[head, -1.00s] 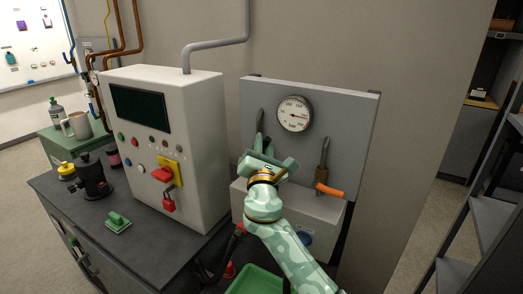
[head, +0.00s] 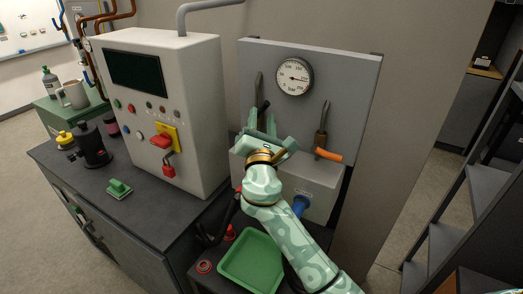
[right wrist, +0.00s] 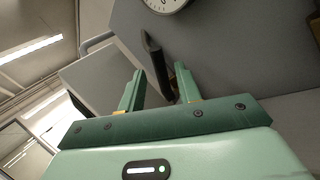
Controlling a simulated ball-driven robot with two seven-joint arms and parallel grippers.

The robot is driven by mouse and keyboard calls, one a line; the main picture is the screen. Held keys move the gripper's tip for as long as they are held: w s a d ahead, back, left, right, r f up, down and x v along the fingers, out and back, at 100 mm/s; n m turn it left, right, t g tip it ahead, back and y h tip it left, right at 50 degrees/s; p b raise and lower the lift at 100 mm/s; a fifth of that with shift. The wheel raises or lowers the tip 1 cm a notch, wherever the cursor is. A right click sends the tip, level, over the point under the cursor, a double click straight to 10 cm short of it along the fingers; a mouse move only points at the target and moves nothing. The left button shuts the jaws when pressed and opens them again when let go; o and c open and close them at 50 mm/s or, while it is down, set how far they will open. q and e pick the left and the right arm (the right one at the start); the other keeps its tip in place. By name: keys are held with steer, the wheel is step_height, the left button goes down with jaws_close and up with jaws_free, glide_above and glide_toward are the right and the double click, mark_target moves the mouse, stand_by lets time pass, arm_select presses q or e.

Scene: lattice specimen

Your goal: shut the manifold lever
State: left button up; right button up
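The grey manifold panel (head: 345,75) carries a round gauge (head: 294,76) and two upright fittings. The right fitting (head: 321,126) has an orange handle (head: 328,154) lying nearly level. The left fitting (head: 258,84) is partly hidden behind my right gripper (head: 262,119); a dark bar shows beside it. I cannot tell for sure which part is the manifold lever. In the right wrist view, my gripper (right wrist: 158,88) is open. A dark, pointed upright part (right wrist: 155,62) shows between and beyond its fingers; contact cannot be told. My left gripper is out of view.
A white control cabinet (head: 205,115) with a red switch stands close left of the gripper. A green tray (head: 252,262) lies below my right arm. A blue knob (head: 301,205) is on the lower box. A shelf rack (head: 490,190) stands at the right.

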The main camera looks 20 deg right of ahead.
steer(key=b+v, duration=0.1)
steer(key=v, duration=1.1)
steer(key=shift+s, duration=0.2)
